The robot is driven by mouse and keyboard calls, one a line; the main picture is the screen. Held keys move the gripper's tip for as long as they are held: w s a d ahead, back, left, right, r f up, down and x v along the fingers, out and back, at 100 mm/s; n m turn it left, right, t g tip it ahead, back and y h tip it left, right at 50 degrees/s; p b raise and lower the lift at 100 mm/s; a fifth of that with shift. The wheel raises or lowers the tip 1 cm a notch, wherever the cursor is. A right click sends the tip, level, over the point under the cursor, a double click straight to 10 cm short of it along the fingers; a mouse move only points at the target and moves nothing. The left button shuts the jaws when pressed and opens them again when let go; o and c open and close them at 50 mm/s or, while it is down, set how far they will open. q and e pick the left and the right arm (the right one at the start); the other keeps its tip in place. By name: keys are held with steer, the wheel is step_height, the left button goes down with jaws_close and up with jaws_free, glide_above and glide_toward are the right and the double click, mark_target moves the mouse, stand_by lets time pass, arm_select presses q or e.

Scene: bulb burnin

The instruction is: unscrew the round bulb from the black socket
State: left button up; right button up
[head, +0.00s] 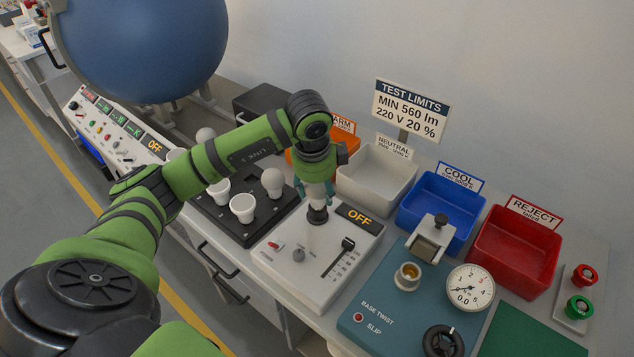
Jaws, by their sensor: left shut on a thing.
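The black socket (318,215) stands upright on the white test unit (285,262), whose display reads OFF. My left gripper (318,195) points down right above the socket. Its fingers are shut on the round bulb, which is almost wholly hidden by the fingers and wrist. I cannot tell from this view how far the bulb's base sits in the socket. My right gripper is not in view.
Left of the unit, a dark tray (210,222) holds white cups and pale bulbs. Behind stand an orange bin, a white NEUTRAL bin (376,187), a blue COOL bin (432,222) and a red REJECT bin (513,255). A teal base-twist tester (395,330) with a gauge is at right.

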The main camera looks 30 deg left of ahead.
arm_select(q)
steer(key=n, duration=0.2)
steer(key=n+p, duration=0.1)
steer(key=n, duration=0.1)
steer(key=n+g+y, duration=0.1)
steer(key=n, duration=0.1)
steer(key=shift+s+d+f+n+p, duration=0.2)
steer(key=shift+d+n+p, duration=0.1)
steer(key=shift+d, duration=0.1)
steer(key=shift+d+r+n+p, duration=0.1)
steer(key=shift+n+p, duration=0.3)
steer(key=shift+n, duration=0.1)
steer(key=shift+a+n, duration=0.2)
steer(key=shift+n, duration=0.2)
steer(key=o, duration=1)
steer(key=shift+w, duration=0.1)
steer(key=shift+r, duration=0.1)
steer(key=shift+a, duration=0.1)
